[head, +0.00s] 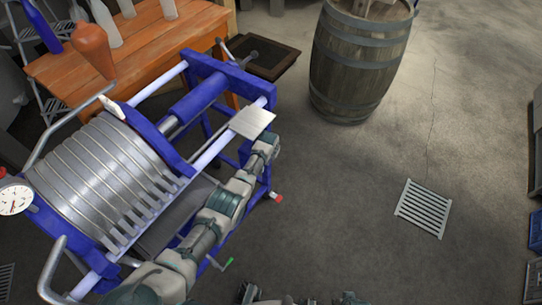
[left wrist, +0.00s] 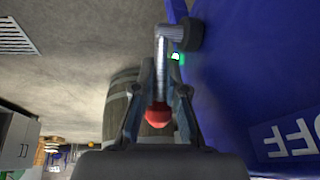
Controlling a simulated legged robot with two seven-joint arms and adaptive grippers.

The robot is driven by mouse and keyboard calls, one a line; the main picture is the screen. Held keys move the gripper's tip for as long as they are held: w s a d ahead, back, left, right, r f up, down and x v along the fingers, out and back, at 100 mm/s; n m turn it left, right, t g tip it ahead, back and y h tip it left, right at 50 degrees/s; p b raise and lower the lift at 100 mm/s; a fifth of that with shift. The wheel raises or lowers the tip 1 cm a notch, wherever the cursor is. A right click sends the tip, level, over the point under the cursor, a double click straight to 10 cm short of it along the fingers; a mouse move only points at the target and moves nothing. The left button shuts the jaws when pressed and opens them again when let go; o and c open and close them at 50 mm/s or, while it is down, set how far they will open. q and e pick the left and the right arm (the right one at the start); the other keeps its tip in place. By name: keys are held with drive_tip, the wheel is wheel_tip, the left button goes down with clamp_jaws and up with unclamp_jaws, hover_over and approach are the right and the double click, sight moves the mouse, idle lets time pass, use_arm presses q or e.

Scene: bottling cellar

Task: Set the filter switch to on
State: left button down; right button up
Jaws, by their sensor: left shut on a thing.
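The filter switch is a grey metal lever (left wrist: 162,55) with a red knob (left wrist: 158,116), on a blue panel (left wrist: 235,75) in the left wrist view. My left gripper (left wrist: 160,72) is shut on the lever, one finger on each side, with the knob between its fingers. A green light (left wrist: 176,57) glows beside the lever's pivot. White letters "OFF" (left wrist: 290,137) show on the panel at lower right. In the head view my left gripper (head: 268,146) is at the blue end frame of the filter (head: 110,170); the lever is hidden there. My right gripper is not clearly seen.
A wooden barrel (head: 360,60) stands behind and right of the filter. An orange table (head: 135,40) with bottles stands at upper left. A floor grate (head: 424,207) lies at right. The floor between barrel and grate is clear. Blue crates (head: 537,230) stand at the right edge.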

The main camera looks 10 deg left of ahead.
use_arm(q)
drive_tip(key=shift+w, duration=0.1)
drive_tip(key=shift+d, duration=0.1)
drive_tip(key=c, duration=1.6)
unclamp_jaws()
drive_tip(key=shift+o, duration=0.6)
drive_tip(key=shift+w+f, duration=0.1)
drive_tip(key=shift+w, duration=0.05)
drive_tip(key=shift+d+r, duration=0.1)
drive_tip(key=shift+r, duration=0.4)
drive_tip(key=s+d, duration=0.1)
drive_tip(key=s, duration=1.1)
drive_tip(key=shift+s+d, duration=0.15)
